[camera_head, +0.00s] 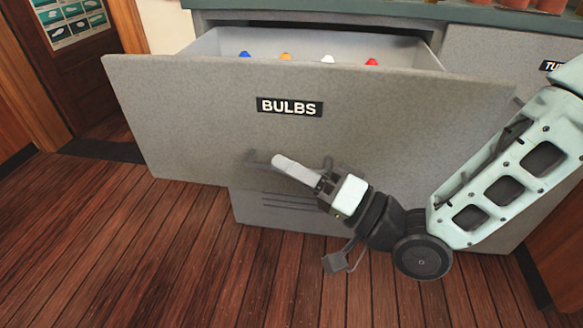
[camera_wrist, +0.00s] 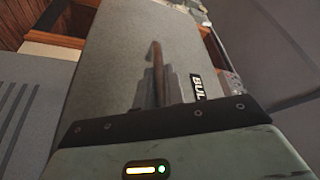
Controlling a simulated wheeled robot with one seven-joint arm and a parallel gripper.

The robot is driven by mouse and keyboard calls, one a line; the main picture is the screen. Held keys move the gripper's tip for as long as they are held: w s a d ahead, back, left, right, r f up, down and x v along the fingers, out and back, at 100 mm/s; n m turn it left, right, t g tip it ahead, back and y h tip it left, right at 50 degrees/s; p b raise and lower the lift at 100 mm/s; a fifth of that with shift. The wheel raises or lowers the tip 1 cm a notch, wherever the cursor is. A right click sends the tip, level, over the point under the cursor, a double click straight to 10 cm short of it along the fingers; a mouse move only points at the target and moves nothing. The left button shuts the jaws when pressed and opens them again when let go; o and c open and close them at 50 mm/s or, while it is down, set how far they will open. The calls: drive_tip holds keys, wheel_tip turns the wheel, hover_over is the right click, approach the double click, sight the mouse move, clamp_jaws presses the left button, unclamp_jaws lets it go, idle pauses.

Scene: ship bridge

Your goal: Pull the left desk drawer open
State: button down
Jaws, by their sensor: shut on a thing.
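The left desk drawer (camera_head: 190,120) is grey and labelled BULBS, and it stands pulled out from the desk in the head view. Its front also fills the middle of the wrist view (camera_wrist: 125,60). A dark bar handle (camera_head: 258,162) sits on the front below the label. It also shows in the wrist view (camera_wrist: 156,56). My gripper (camera_head: 285,165) is shut on the handle, and its fingers cover the handle's middle. Coloured bulb tops, one of them red (camera_head: 371,62), show inside the open drawer.
The desk top (camera_head: 330,14) runs along the back, with pots (camera_head: 514,4) at the right. A second drawer front (camera_head: 500,60) with a partly hidden label is at the right. Wooden floor (camera_head: 150,260) lies clear in front. A wooden door (camera_head: 70,75) stands at the left.

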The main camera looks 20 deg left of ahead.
drive_tip(key=c, duration=1.5)
unclamp_jaws()
drive_tip(key=shift+d, duration=0.15)
drive_tip(key=shift+p+v, duration=1.35)
drive_tip(key=shift+v, duration=7.3)
drive_tip(key=shift+f, duration=0.1)
